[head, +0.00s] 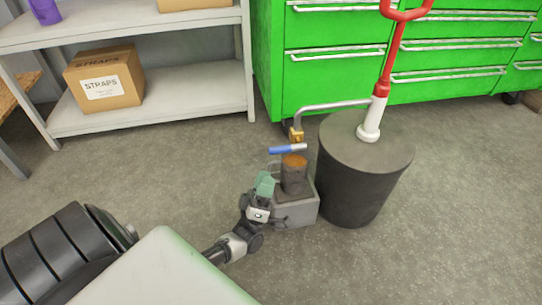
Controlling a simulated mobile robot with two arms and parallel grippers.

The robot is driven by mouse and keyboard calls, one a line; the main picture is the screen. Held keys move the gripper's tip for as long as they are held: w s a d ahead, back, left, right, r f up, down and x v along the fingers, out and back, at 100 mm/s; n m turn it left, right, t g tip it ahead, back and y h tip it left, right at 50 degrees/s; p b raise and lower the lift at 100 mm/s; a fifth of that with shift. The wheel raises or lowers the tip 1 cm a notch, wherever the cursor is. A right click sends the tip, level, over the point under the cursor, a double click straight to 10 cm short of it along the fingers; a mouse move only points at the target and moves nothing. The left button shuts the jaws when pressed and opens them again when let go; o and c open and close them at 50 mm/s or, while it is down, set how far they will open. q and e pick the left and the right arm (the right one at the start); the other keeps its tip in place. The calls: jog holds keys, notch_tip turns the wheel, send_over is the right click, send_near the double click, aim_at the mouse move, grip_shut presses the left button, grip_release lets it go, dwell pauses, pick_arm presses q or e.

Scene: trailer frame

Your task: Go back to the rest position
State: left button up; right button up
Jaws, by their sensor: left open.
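My left gripper (274,202) is in the middle of the head view, low and beside a dark mug (293,179). Its jaws are open, with a green part on the upper side. The mug stands upright on a grey block (297,213), and its top looks brown-orange. The gripper is at the mug's left side; I cannot tell whether it touches the mug. My right gripper is not in view.
A brass tap with a blue handle (287,149) hangs just above the mug. A dark drum (362,170) with a red-and-white pump stands right. Green drawers (335,75) and a grey shelf (190,95) with a STRAPS box (104,80) are behind. Floor on the left is clear.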

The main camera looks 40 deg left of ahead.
pick_arm(q)
jog(key=shift+v, duration=1.15)
